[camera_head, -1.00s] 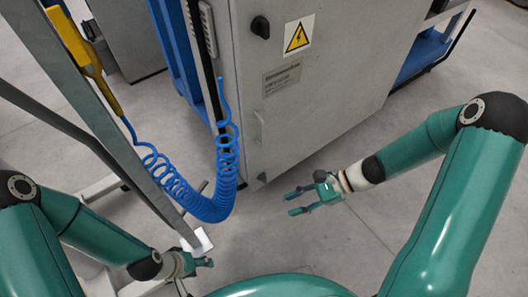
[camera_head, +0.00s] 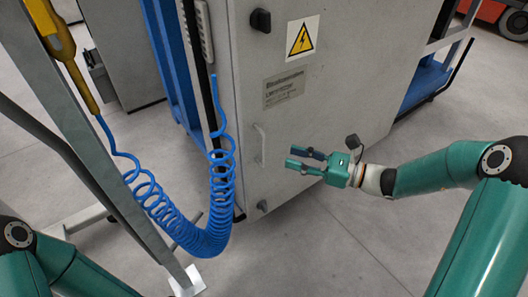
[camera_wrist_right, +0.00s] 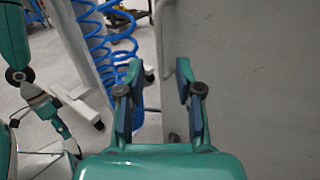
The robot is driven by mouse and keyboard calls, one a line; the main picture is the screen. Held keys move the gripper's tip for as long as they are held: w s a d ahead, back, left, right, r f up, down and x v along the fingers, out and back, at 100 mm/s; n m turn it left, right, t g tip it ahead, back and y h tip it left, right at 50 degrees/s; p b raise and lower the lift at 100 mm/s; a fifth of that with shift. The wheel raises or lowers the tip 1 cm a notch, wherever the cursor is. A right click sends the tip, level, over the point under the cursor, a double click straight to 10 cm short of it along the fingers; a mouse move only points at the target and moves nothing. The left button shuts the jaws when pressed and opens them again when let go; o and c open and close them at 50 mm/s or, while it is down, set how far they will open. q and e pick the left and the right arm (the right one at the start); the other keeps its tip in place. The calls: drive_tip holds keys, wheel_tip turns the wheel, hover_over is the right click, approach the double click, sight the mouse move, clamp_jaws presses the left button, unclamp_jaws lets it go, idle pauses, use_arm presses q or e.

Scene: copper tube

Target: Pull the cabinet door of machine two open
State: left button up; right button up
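The grey cabinet door (camera_head: 325,85) of the machine stands shut in the head view, with a warning sign and a name plate on it. Its vertical bar handle (camera_head: 261,145) sits low near the door's left edge. My right gripper (camera_head: 291,158) is open and empty, just right of the handle and apart from it.
A blue coiled hose (camera_head: 205,225) hangs close left of the handle, running to a yellow hand tool (camera_head: 60,50). A slanted grey post (camera_head: 100,160) stands at the left. The floor (camera_head: 320,250) in front of the cabinet is clear.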

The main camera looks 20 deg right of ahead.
sight(264, 164)
drive_tip(key=b+x, duration=0.1)
drive_tip(key=x, duration=0.8)
drive_tip(key=shift+b, duration=0.3)
drive_tip(key=shift+d, duration=0.1)
clamp_jaws()
